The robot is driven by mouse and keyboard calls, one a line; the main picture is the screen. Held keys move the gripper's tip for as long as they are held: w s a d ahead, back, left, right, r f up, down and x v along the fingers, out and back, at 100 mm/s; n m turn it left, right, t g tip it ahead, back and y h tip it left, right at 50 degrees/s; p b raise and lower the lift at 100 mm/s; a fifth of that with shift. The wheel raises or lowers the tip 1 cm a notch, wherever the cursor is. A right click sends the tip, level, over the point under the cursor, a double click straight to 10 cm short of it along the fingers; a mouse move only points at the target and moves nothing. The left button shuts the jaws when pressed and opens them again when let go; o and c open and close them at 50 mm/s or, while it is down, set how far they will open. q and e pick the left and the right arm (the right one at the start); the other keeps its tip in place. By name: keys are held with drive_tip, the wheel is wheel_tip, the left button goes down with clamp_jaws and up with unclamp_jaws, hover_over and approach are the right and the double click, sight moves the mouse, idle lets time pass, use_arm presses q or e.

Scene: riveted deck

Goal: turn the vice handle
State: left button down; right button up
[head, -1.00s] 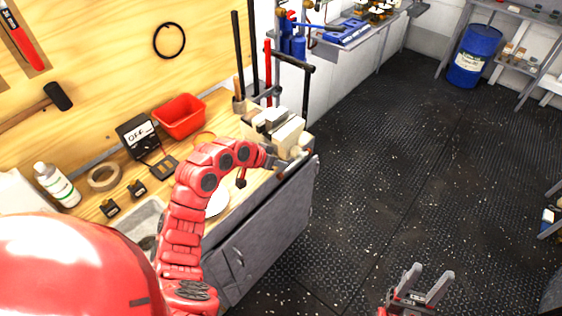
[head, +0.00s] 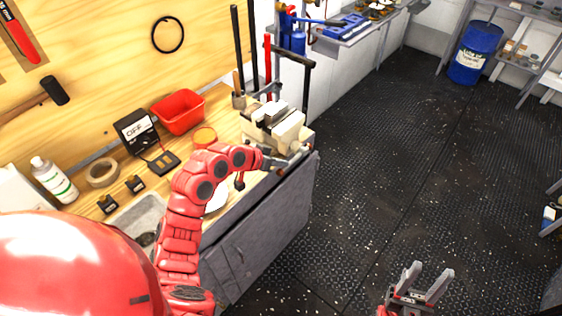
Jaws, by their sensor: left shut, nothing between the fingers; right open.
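The beige vice (head: 277,124) stands on the right end of the wooden workbench. Its handle shows only as a small part near my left gripper, at the vice's front; the rest is hidden or too small to tell. My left gripper (head: 295,156) is at the front of the vice, close to the handle, and it is shut with nothing held. I cannot tell whether it touches the handle. My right gripper (head: 430,278) is open and empty above the dark floor at the lower right, far from the vice.
A red bin (head: 178,112), an OFF meter (head: 138,131), a tape roll (head: 102,173) and a white bottle (head: 54,181) stand on the bench. Tall bars (head: 304,72) rise behind the vice. A blue drum (head: 474,53) stands far right. The floor (head: 400,180) is clear.

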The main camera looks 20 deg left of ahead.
use_arm(q)
wheel_tip(320, 180, down, 8)
drive_tip(key=t+h+b, duration=0.2)
drive_tip(key=t+b, duration=0.2)
drive_tip(key=b, duration=1.4)
drive_tip(key=shift+w+t, duration=0.15)
drive_tip(key=shift+t, duration=0.25)
